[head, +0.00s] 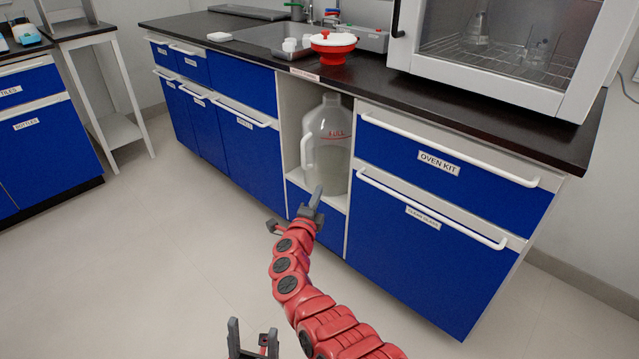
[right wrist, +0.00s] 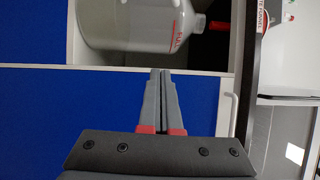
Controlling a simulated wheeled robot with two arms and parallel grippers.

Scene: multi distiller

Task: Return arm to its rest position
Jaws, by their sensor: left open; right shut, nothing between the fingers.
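My right arm reaches up from the bottom of the head view, curving toward the open cubby under the counter. My right gripper (head: 316,194) is shut and empty, in front of the lower part of a large jug; its closed fingers also show in the right wrist view (right wrist: 159,73). The jug (head: 329,135) is translucent with red marking and stands upright in the cubby. In the right wrist view the jug (right wrist: 140,25) lies just beyond my fingertips; I cannot tell the exact gap. My left gripper (head: 252,340) is open and empty at the bottom edge of the head view, above the floor.
Blue drawers and cabinets with white handles (head: 448,148) flank the cubby. The black counter (head: 375,78) above holds a red and white bowl-like item (head: 333,47), a sink and a white oven (head: 500,85). Open floor (head: 150,250) lies to the left.

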